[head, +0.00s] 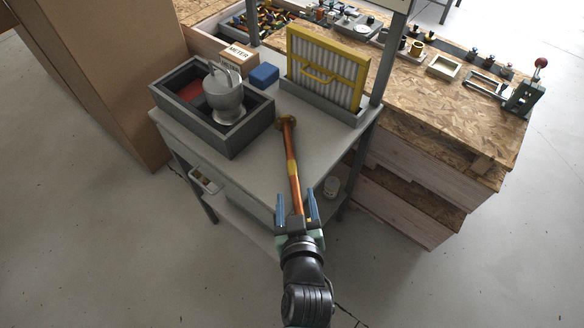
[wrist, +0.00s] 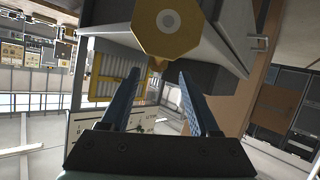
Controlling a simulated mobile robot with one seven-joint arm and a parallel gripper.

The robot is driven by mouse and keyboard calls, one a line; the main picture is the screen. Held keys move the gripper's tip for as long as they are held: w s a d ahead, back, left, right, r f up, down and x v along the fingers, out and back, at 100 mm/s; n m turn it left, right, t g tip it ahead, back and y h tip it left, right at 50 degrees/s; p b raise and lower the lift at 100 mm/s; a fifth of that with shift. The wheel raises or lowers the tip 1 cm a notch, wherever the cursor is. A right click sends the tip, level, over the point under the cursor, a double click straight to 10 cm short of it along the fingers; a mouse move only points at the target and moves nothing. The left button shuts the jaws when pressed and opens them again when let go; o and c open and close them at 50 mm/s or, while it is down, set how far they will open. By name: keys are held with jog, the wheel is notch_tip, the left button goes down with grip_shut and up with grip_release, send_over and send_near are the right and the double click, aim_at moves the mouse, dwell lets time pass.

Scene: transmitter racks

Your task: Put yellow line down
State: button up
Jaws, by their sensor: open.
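No thing here is plainly a yellow line. A long orange rod (head: 290,155) with a yellow band and a brass-coloured far end shows over the grey bench in the head view. Its near end appears between the blue fingers of my gripper (head: 295,195). My gripper is open in front of the bench's near edge. In the wrist view, its fingers (wrist: 160,74) stand apart with nothing clasped between them. A yellow octagonal piece with a grey round centre (wrist: 168,20) shows above them, close to the camera. Whether the rod touches the fingers or bench cannot be told.
The grey bench (head: 245,155) holds a dark tray (head: 232,140) with a metal pot (head: 224,95), a blue block (head: 264,75) and a yellow-framed filter (head: 326,68) in a stand. A post rises at right. A wooden workbench (head: 440,110) adjoins. Bare floor lies in front.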

aim_at(294, 177)
jog(key=shift+f+x, duration=0.15)
jog(key=shift+x, duration=1.9)
jog(key=shift+f+x, duration=0.1)
jog(key=shift+x, duration=1.9)
jog(key=shift+s, duration=0.15)
grip_shut()
jog(key=shift+r, duration=0.1)
